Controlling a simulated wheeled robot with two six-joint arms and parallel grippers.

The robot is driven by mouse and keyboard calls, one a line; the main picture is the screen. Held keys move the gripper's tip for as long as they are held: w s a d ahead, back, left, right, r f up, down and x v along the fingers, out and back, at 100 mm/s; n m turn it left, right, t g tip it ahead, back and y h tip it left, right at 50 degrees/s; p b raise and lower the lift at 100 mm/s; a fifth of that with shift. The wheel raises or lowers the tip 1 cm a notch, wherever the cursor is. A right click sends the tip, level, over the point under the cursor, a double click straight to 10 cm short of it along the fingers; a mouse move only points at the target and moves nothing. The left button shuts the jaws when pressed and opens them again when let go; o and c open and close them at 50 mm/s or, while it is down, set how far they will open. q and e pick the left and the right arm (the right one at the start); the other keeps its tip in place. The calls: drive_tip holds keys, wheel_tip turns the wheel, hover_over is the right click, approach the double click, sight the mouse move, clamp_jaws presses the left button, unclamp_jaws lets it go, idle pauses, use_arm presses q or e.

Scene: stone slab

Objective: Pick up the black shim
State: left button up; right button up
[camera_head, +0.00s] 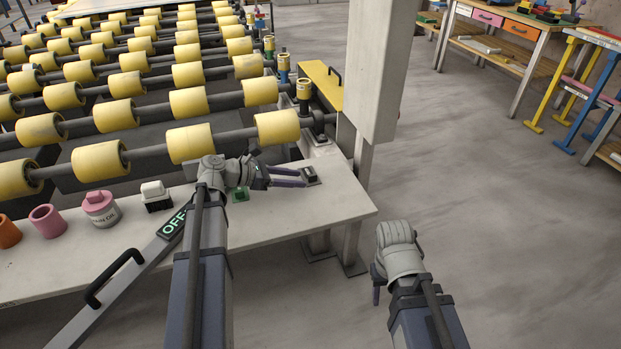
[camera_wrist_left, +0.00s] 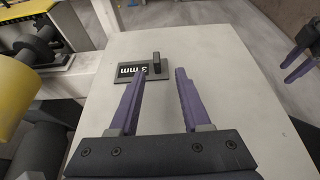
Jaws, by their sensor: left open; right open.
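The black shim (camera_wrist_left: 156,62) is a small upright black piece on a dark base plate (camera_wrist_left: 130,76) marked "3 mm", on the pale slab (camera_wrist_left: 230,100). In the head view the shim (camera_head: 309,172) is near the slab's right end. My left gripper (camera_head: 303,178) is open, its purple fingers pointing at the shim. In the left wrist view the shim shows between and just beyond the fingertips (camera_wrist_left: 160,72), apparently untouched; the depth gap is hard to judge. My right gripper (camera_head: 377,291) is open and empty, off the slab's right side, fingers pointing down and partly hidden.
A green piece (camera_head: 240,194), a white-topped black block (camera_head: 155,195), a pink-lidded jar (camera_head: 101,208), a pink cup (camera_head: 46,221) and an orange cup (camera_head: 8,232) line the slab. Yellow rollers (camera_head: 190,142) stand behind. A pale post (camera_head: 377,70) rises behind the right end.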

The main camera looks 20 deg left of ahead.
sight(310, 176)
use_arm(q)
drive_tip(key=x, duration=0.3)
drive_tip(key=b+x, duration=0.1)
drive_tip(key=x, duration=0.1)
drive_tip(key=shift+w+d+r, duration=0.1)
drive_tip(key=shift+w+r, duration=0.25)
clamp_jaws()
